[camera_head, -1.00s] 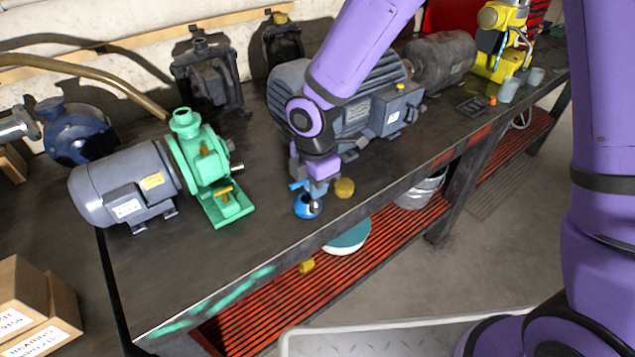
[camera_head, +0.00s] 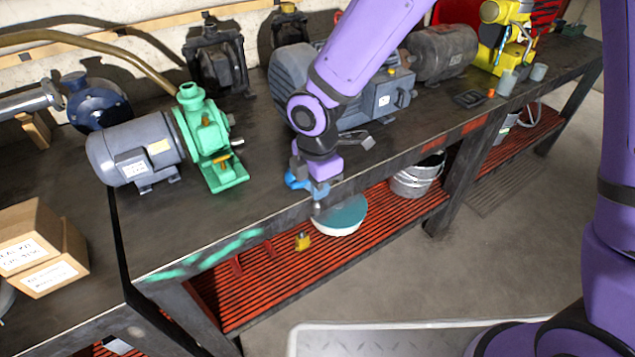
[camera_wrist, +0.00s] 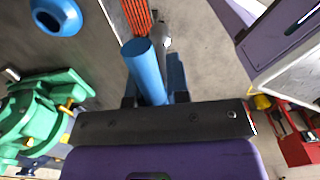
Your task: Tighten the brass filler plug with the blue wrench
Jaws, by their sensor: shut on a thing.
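The blue wrench (camera_wrist: 146,70) is in my gripper. In the wrist view its round blue handle sticks out past the dark jaws, and a metal part (camera_wrist: 166,43) shows beyond it. In the head view my gripper (camera_head: 318,187) points down at the bench's front edge, with a metal tip (camera_head: 317,208) below it. The green pump (camera_head: 208,135) has brass-yellow parts (camera_head: 222,160) and stands well left of my gripper. The grey motor to the right has a small yellow knob (camera_head: 391,71). I cannot tell which brass piece is the filler plug.
The dark bench (camera_head: 265,185) has clear room between the pump and my arm. A teal-topped bucket (camera_head: 340,216) and a metal bucket (camera_head: 416,178) are on the red slatted shelf. Cardboard boxes (camera_head: 40,245) are at the left.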

